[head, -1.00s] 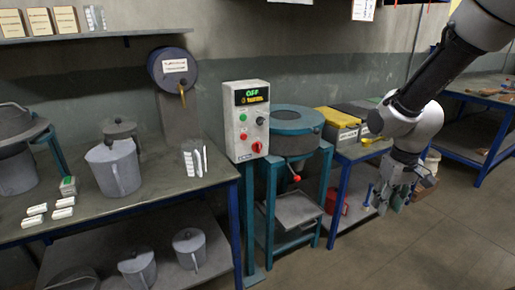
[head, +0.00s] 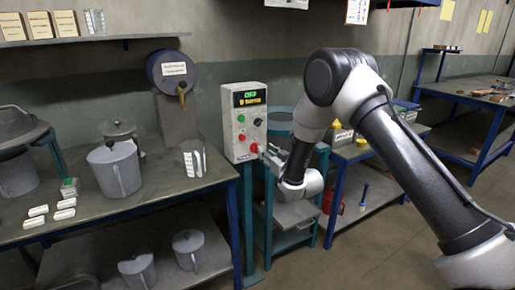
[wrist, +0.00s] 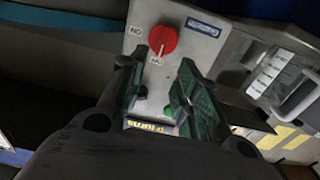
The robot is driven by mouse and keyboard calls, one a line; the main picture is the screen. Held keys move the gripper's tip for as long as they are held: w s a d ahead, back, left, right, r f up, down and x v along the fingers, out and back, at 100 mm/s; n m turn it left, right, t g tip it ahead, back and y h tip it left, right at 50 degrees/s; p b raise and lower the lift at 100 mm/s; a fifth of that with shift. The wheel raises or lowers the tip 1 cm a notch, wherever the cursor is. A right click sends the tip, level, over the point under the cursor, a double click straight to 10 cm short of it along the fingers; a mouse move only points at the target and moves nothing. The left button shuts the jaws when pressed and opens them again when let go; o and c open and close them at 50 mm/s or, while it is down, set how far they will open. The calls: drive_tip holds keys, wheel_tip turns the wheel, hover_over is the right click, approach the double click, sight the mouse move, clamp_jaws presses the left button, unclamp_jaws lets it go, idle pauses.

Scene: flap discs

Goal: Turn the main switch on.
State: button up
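The grey control box (head: 229,128) stands on a teal post. Its display (head: 250,97) shows green text that reads OFF, with an orange line below. The main switch, a red rotary knob (wrist: 163,40), is low on the panel. In the wrist view its white mark points toward a small label under it, and another label (wrist: 137,33) is beside it. My gripper (wrist: 156,65) is open, its two green-padded fingers spread in front of the panel, either side of the knob's line and short of it.
A green button (head: 257,122), a red button (head: 242,138) and a small black knob (head: 241,118) sit above the switch. A workbench with a grey jug (head: 116,168) is at left. A teal machine stands behind my arm.

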sight(256, 148)
drive_tip(key=x, duration=0.6)
drive_tip(key=shift+w, duration=0.35)
drive_tip(key=shift+a, duration=0.15)
drive_tip(key=shift+c, duration=0.2)
clamp_jaws()
